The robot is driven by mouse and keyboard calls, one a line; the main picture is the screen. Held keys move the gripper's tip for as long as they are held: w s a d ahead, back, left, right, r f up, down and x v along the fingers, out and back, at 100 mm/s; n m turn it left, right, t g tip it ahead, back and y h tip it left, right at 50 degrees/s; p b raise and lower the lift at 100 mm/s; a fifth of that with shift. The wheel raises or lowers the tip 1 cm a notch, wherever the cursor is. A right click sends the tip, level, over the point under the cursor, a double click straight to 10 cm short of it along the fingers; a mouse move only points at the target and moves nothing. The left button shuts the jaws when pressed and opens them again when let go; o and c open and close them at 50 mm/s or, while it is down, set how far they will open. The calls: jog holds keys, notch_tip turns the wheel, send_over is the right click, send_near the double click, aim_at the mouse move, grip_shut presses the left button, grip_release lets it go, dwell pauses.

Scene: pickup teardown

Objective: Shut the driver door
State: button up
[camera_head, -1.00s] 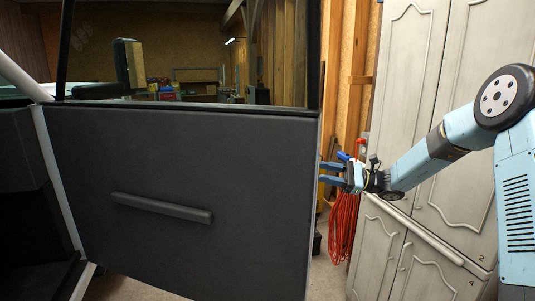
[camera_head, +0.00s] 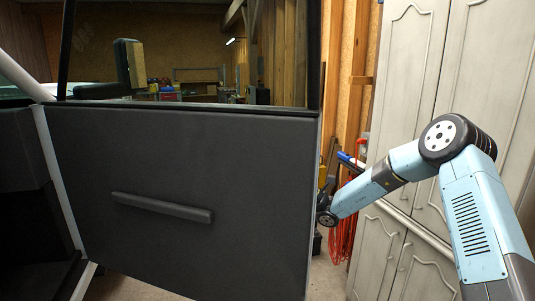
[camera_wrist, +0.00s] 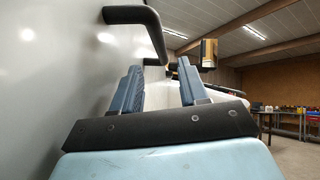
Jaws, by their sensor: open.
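The driver door (camera_head: 170,190) stands open in the head view, its dark inner panel with a grab bar (camera_head: 160,207) facing me and its window frame above. My arm reaches past the door's right edge, and my gripper is hidden behind the door in that view. In the wrist view my gripper (camera_wrist: 160,85) is open, with two blue fingers apart and nothing between them. The door's pale outer face (camera_wrist: 60,80) fills the left of the wrist view. A black handle (camera_wrist: 140,25) sticks out from it above and just beyond the fingers, apart from them.
Pale cabinets (camera_head: 400,120) stand close on the right, behind my arm. A red hose (camera_head: 343,225) hangs between door and cabinets. The cab opening (camera_head: 30,180) is at the left. A workbench (camera_wrist: 285,125) stands far off in the wrist view.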

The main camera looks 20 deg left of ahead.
jog(key=x, duration=0.9)
jog(key=shift+a+r, duration=0.1)
grip_shut()
dwell(0.4)
